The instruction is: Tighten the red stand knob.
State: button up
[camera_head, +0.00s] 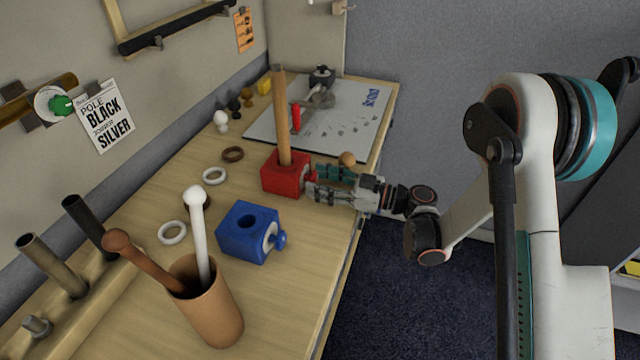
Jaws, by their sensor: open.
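The red stand (284,181) is a red block on the wooden table, with a tan wooden pole (282,120) upright in it. The red stand knob (311,177) is on the block's right side, mostly hidden by my gripper. My gripper (314,185) comes in from the right, low over the table's right edge. Its fingers are open and lie at the knob, one on the far side and one on the near side as far as I can see. I cannot tell whether they touch the knob.
A blue stand (248,236) with a side knob is nearer. A brown cup (211,313) holding two rods stands in front. White rings (172,232) lie left. A white board (345,115) with a red item (296,117) lies behind.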

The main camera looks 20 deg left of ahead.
jog(key=shift+a, duration=0.3)
jog(key=c, duration=1.1)
jog(key=shift+o, duration=0.2)
jog(key=shift+m, duration=0.8)
jog(key=o, duration=1.1)
jog(key=shift+c, duration=0.2)
jog(key=shift+d, duration=0.15)
jog(key=d, duration=1.1)
jog(key=shift+s+d, duration=0.35)
jog(key=shift+s, duration=0.1)
